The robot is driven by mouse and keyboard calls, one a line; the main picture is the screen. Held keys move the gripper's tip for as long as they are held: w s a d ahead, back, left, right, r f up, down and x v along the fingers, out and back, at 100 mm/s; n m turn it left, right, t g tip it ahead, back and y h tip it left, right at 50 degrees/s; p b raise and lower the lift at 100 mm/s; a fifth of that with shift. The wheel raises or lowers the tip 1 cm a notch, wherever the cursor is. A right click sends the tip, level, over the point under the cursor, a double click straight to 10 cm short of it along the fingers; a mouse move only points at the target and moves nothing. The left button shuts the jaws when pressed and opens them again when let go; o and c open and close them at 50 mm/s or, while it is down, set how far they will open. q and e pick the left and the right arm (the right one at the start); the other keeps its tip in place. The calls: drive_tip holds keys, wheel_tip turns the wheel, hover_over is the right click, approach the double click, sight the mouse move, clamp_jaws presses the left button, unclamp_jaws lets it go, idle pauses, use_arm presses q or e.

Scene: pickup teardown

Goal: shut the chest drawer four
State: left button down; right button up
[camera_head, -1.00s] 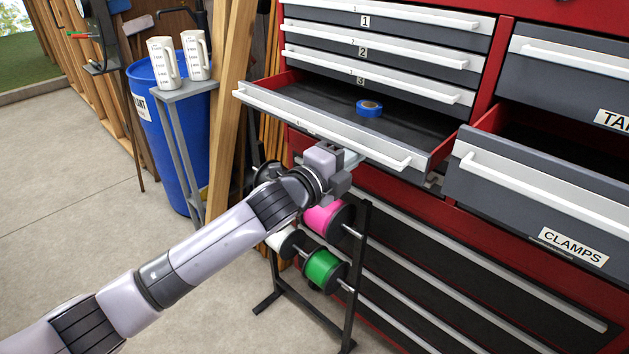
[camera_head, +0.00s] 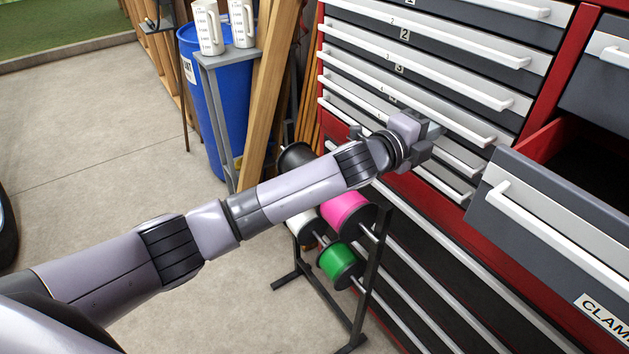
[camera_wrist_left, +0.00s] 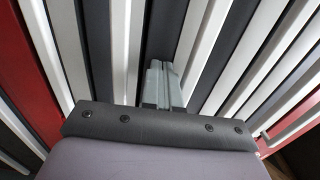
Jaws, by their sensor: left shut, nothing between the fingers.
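Chest drawer four (camera_head: 465,129) is the fourth drawer down in the red and grey chest, with a long white bar handle. In the head view its front lies in line with the drawer fronts above it, and its inside is hidden. I cannot tell whether a small gap is left. My left gripper (camera_head: 438,129) is shut and empty, with its tips at the drawer's front near the handle. The left wrist view shows the shut fingers (camera_wrist_left: 160,84) against the dark fronts and pale handles. My right gripper is not in view.
The drawer labelled CLAMPS (camera_head: 545,200) stands open at the right. A spool rack with pink (camera_head: 346,210) and green (camera_head: 340,263) spools stands below my arm. A blue barrel (camera_head: 205,100) and a small stand with jugs are at the back left.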

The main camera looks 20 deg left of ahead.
use_arm(q)
drive_tip(key=shift+w+d+r, duration=0.15)
drive_tip(key=shift+w+r, duration=0.1)
drive_tip(key=shift+r, duration=0.25)
drive_tip(key=shift+f, duration=0.15)
